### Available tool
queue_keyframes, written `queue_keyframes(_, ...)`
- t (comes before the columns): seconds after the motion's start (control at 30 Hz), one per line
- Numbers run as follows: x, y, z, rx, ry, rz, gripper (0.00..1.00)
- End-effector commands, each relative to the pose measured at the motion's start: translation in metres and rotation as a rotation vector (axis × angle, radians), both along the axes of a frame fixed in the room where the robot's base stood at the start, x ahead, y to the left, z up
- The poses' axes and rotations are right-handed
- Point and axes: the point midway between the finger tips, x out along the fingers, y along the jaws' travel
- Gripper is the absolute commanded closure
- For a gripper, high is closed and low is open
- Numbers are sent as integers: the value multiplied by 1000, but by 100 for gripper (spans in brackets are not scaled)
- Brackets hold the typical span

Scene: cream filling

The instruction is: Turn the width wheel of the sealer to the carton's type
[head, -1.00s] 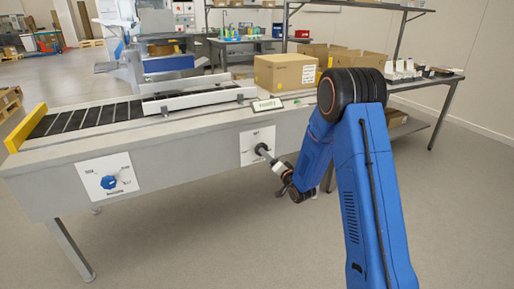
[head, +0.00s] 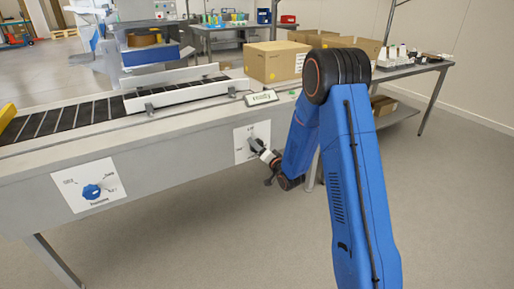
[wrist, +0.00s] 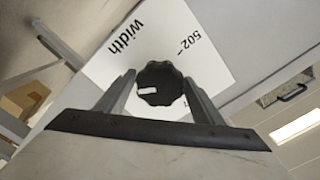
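The sealer's width wheel (wrist: 160,76) is a dark lobed knob with a white mark that points left in the wrist view. It sits on a white plate (wrist: 205,50) printed "width" and "502"; other lettering is hidden by my fingers. My gripper (wrist: 160,84) has one finger on each side of the wheel, its tips appearing to touch the rim. In the head view the plate (head: 240,153) is on the sealer's front, with my gripper (head: 257,147) at it. The carton (head: 276,62) is a closed brown box on the sealer's right end.
A second dial (head: 92,191) on a white plate is on the sealer's front at left. A small display sign (head: 262,97) stands above the wheel. The conveyor (head: 70,118) has a raised guide rail (head: 175,94). A table at right holds open cartons. The floor in front is clear.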

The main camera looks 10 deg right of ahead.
Motion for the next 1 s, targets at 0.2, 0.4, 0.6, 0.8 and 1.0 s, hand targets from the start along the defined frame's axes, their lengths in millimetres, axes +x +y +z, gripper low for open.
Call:
queue_keyframes(0.2,0,0,0,0,0,0,67)
queue_keyframes(0.4,0,0,0,-23,-7,0,67)
queue_keyframes(0.6,0,0,0,-106,-34,0,67)
queue_keyframes(0.8,0,0,0,-257,-83,0,67)
queue_keyframes(1.0,0,0,0,-437,-142,0,67)
